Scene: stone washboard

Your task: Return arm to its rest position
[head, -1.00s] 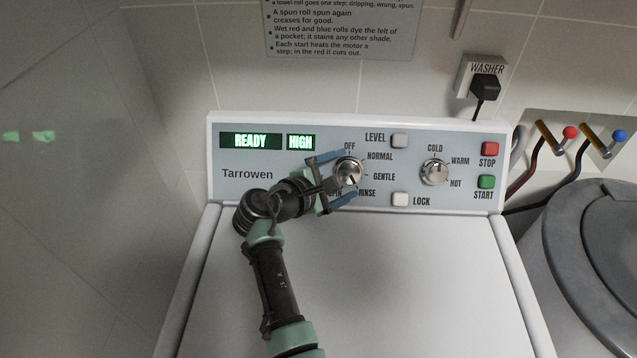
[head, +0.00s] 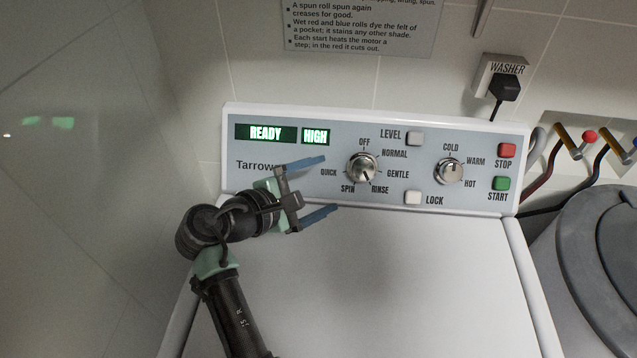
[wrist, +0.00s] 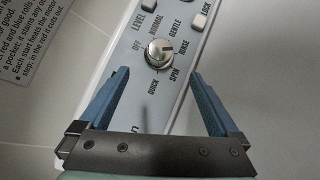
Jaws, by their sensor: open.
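My gripper (head: 331,183) is open and empty in the head view. Its two blue fingers point right, toward the silver program knob (head: 362,168), and stand apart from it. The knob's mark appears to point toward RINSE. In the wrist view the knob (wrist: 159,53) lies beyond the fingertips, with clear space between the open fingers (wrist: 160,76). The gripper covers part of the Tarrowen name on the control panel (head: 330,192).
The washer top (head: 400,280) is bare. The panel displays (head: 282,134) read READY and HIGH. The temperature knob (head: 449,171), red STOP (head: 507,150) and green START (head: 502,183) buttons are at right. A grey-lidded drum (head: 600,240) stands right of the washer.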

